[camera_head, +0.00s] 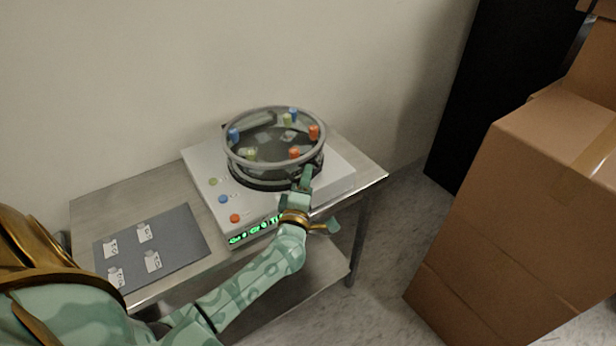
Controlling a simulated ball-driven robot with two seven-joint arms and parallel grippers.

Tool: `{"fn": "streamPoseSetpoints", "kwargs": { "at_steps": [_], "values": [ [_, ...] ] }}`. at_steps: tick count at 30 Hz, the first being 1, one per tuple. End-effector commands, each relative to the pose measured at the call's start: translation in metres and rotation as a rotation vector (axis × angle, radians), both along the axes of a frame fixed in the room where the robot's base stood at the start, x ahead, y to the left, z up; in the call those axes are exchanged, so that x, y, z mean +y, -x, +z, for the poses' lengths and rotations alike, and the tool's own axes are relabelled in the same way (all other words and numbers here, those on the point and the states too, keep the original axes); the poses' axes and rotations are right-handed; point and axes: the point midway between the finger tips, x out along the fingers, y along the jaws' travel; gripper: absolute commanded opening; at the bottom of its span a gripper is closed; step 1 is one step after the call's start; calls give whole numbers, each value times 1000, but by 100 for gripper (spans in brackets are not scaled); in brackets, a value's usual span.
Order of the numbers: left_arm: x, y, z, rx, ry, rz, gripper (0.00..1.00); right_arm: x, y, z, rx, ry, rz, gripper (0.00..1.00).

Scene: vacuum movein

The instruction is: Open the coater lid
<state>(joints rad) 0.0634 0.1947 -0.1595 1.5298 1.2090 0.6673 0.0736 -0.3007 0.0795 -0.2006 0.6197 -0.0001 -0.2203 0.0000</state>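The coater (335,183) is a white, flat-topped machine on a metal table. Its round, see-through lid (232,158) has a grey rim and sits level over the dark round chamber at the back. Blue, green and orange pieces show around the inside of the lid. My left gripper (306,178) is at the front right of the lid, with its fingertips up against or just in front of the lower rim. The fingers overlap in this view, so I cannot tell if they grip the rim. My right gripper is not in view.
The coater's front has green, blue and orange buttons and a lit green display (250,233). A grey mat (185,225) with several white labelled pieces lies left on the table (95,207). Cardboard boxes (520,200) stand at the right. A wall is close behind.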

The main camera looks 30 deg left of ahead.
Motion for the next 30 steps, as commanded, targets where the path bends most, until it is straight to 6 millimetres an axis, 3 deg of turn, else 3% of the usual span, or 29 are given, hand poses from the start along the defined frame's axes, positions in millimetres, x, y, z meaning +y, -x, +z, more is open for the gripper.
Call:
{"fn": "streamPoseSetpoints", "kwargs": {
  "at_steps": [4, 13, 17, 25, 30],
  "values": [
    [5, -12, 1, 1, -1, -1, 32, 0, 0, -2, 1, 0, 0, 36],
    [6, -14, 2, 1, -1, -1, 32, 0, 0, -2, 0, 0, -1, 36],
    [6, -14, 2, 1, -1, -1, 0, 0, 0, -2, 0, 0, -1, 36],
    [7, -14, 5, 2, 3, -1, 0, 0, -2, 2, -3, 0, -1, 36],
    [19, -15, 23, 11, 26, -3, 0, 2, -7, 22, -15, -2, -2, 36]
  ]
}}
